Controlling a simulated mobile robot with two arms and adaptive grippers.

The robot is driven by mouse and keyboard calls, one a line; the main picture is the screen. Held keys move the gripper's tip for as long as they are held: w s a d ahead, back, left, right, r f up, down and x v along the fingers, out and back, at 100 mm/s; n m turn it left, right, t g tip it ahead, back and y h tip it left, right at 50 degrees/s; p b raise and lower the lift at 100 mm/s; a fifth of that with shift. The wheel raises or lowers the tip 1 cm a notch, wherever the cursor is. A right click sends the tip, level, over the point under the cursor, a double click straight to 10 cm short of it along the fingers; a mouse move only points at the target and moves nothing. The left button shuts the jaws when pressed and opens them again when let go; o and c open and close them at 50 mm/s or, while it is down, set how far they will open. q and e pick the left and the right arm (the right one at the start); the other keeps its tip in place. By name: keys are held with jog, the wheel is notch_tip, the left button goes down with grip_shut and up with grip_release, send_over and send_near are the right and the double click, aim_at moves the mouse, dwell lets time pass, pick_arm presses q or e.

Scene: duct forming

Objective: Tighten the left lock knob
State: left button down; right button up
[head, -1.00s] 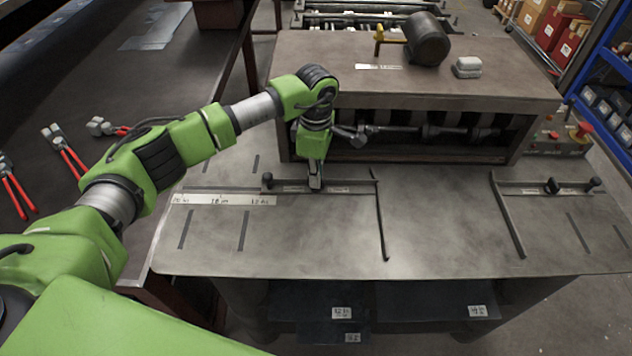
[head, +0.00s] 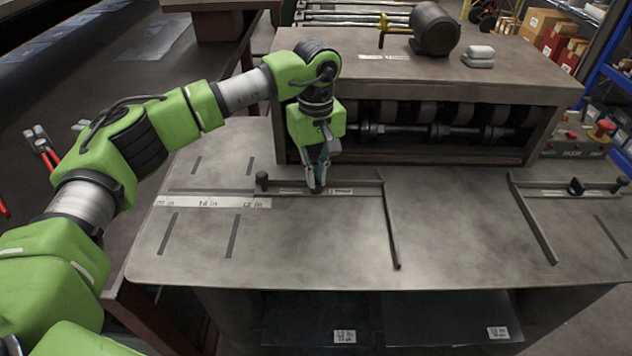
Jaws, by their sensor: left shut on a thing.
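The left guide is a slim dark bar (head: 350,188) lying across the metal table, with a long fence (head: 391,230) running toward the front from its right end. A round black end knob (head: 262,180) stands at its left end. My left gripper (head: 316,188) points down from above onto the middle of this bar. Its fingers are shut on the left lock knob, which they almost wholly hide. My right gripper is not in view.
A matching right guide (head: 537,225) has its own black knob (head: 577,186). The roller machine (head: 430,85) stands close behind my gripper, with a motor (head: 436,30) on top. A ruler strip (head: 215,202) lies at left. The table between the fences is clear.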

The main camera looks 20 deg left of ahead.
pick_arm(q)
jog(key=shift+w+r+m+b, duration=0.15)
jog(key=shift+m+b, duration=0.7)
jog(key=shift+m, duration=1.35)
jog(key=c, duration=2.2)
grip_release()
notch_tip(320, 180, up, 12)
jog(key=shift+f, duration=0.1)
